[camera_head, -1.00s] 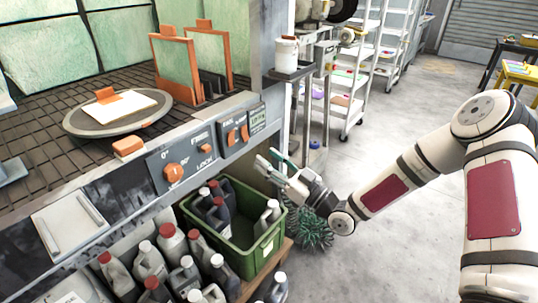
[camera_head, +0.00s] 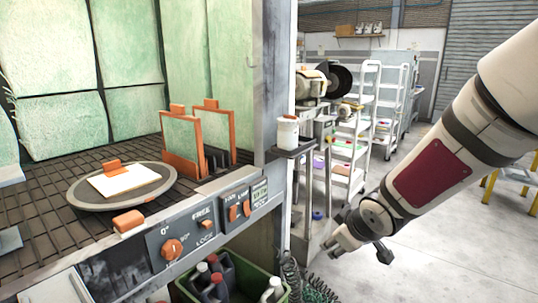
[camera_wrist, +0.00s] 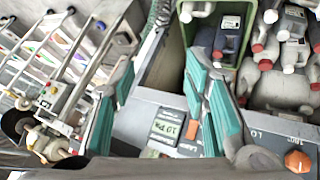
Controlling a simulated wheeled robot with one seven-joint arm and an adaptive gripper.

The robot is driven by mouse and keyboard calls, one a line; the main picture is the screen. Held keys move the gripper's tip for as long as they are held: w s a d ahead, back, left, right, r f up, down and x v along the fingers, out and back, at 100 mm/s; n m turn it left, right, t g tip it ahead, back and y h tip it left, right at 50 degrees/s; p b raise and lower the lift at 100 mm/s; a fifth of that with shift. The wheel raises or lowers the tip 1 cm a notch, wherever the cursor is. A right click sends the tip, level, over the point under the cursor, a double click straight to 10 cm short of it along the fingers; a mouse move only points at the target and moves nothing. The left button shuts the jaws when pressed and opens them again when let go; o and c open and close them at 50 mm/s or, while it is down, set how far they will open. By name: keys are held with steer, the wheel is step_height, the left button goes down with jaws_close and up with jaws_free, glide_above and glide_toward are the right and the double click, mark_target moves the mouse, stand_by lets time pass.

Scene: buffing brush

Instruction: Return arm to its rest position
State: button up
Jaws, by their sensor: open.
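My gripper (camera_head: 335,243) hangs at the lower middle right of the head view, in front of the booth's right side and to the right of its control panel. In the wrist view its two teal-padded fingers (camera_wrist: 165,110) stand apart with nothing between them. My arm runs from the gripper up to the right edge of the head view. The control panel (camera_wrist: 165,128) shows behind the open fingers in the wrist view.
A green crate (camera_head: 232,284) with grey bottles sits below the panel. A round turntable (camera_head: 122,190) with a white plate and orange-framed panels stand in the booth. A white container (camera_head: 287,131) sits on a side shelf.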

steer(key=s+d+r+m+g+h, duration=0.1)
steer(key=s+d+r+m, duration=0.15)
steer(key=s, duration=0.25)
steer(key=s+d+r+m+h, duration=0.1)
steer(key=s+d+r+h, duration=0.1)
steer(key=s+r, duration=0.15)
steer(key=s+a+r+m+g+y, duration=0.1)
steer(key=s+r+m+g, duration=0.15)
steer(key=s, duration=1.15)
steer(key=s+a+r+m+g+y, duration=0.1)
steer(key=s+r+m+g, duration=0.15)
steer(key=s, duration=1.15)
step_height(320, 180, up, 16)
steer(key=t+p, duration=0.2)
steer(key=p, duration=1.3)
steer(key=shift+w+f+t, duration=0.15)
steer(key=shift+f+t, duration=0.1)
steer(key=shift+t, duration=0.05)
steer(key=shift+d, duration=0.1)
